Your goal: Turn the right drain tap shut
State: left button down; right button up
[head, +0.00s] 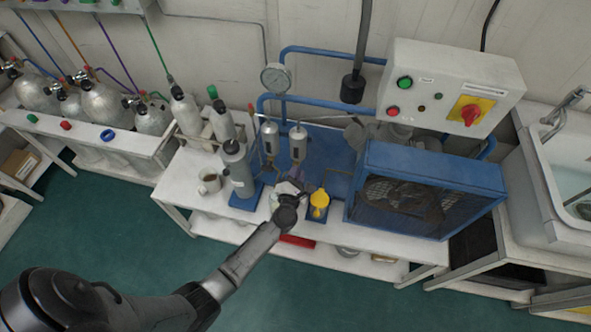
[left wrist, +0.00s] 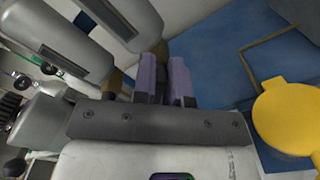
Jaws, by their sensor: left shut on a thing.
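Two small grey cylinders hang side by side on the blue-backed panel, the left one (head: 270,138) and the right one (head: 298,142). My left gripper (head: 297,172) is just below the right cylinder, where the right drain tap is. In the left wrist view my purple finger pads (left wrist: 165,78) are close together on a small dark piece, which looks like that tap's handle. The fingers hide most of it, so I cannot tell how far it is turned. My right gripper is in neither view.
A yellow-topped item (head: 319,200) stands close to the right of my left gripper. A blue-framed fan unit (head: 430,190) fills the bench's right side, below a switch box (head: 440,80).

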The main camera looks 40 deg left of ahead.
pick_arm(q)
jog(key=m+p, duration=0.1)
jog(key=m, duration=0.3)
jog(key=m+p, duration=0.1)
jog(key=m, duration=0.1)
jog(key=shift+w+d+f+p, duration=0.1)
jog(key=shift+d+f+p, duration=0.1)
jog(key=shift+f+p, duration=0.1)
jog(key=shift+f+m+p, duration=0.25)
jog(key=shift+m+p, duration=0.15)
jog(key=shift+m, duration=0.7)
jog(key=c, duration=1.1)
grip_release()
jog(key=shift+c, duration=0.2)
jog(key=p+v, duration=0.2)
jog(key=v, duration=1.2)
